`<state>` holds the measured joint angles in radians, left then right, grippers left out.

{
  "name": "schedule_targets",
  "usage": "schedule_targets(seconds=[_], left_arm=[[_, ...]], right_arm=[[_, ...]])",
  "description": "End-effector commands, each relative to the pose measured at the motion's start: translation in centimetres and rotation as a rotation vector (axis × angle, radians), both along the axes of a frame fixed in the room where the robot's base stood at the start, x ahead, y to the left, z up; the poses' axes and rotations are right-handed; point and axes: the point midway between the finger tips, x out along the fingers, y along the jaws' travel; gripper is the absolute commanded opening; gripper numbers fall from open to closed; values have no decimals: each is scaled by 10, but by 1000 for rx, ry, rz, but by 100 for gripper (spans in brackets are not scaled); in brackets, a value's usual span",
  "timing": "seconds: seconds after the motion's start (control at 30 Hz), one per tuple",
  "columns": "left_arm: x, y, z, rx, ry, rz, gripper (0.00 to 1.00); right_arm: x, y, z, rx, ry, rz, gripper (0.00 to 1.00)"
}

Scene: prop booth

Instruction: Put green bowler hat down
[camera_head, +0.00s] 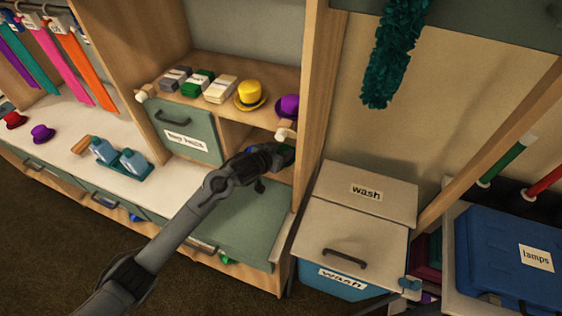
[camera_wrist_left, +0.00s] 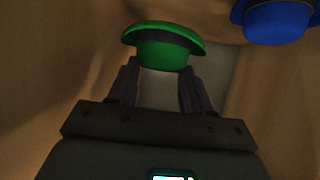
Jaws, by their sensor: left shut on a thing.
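The green bowler hat (camera_wrist_left: 165,50) is between the fingertips of my left gripper (camera_wrist_left: 160,78) in the left wrist view, with its brim away from the palm. The gripper (camera_head: 280,158) is shut on it. In the head view it reaches into the lower compartment of the shelf unit, at the compartment's right side. Only a small dark green part of the hat (camera_head: 288,155) shows there; my gripper and the shelf hide the rest. I cannot tell whether the hat touches the compartment floor. My right gripper is not in view.
A blue hat (camera_wrist_left: 280,20) is close to the green one. The shelf above holds a yellow hat (camera_head: 250,95), a purple hat (camera_head: 288,106) and several bundles. An upright wooden panel (camera_head: 318,100) stands just right of my gripper. A wash bin (camera_head: 345,235) is beyond it.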

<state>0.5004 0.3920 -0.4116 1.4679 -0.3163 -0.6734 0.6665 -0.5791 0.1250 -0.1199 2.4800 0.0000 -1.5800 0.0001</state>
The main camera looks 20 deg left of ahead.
Motion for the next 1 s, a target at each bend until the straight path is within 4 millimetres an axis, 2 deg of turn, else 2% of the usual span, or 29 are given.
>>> schedule_targets(seconds=[0.23,0.5,0.87,0.9,1.0], left_arm=[[0,0,-13,2,1,0,20],[0,1,-48,2,1,1,20],[4,0,-53,0,-1,1,20],[4,0,-53,1,0,0,52],[4,0,-53,0,0,1,67]], right_arm=[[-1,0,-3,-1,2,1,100],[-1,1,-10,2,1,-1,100],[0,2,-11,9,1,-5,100],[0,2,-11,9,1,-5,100],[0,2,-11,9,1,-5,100]])
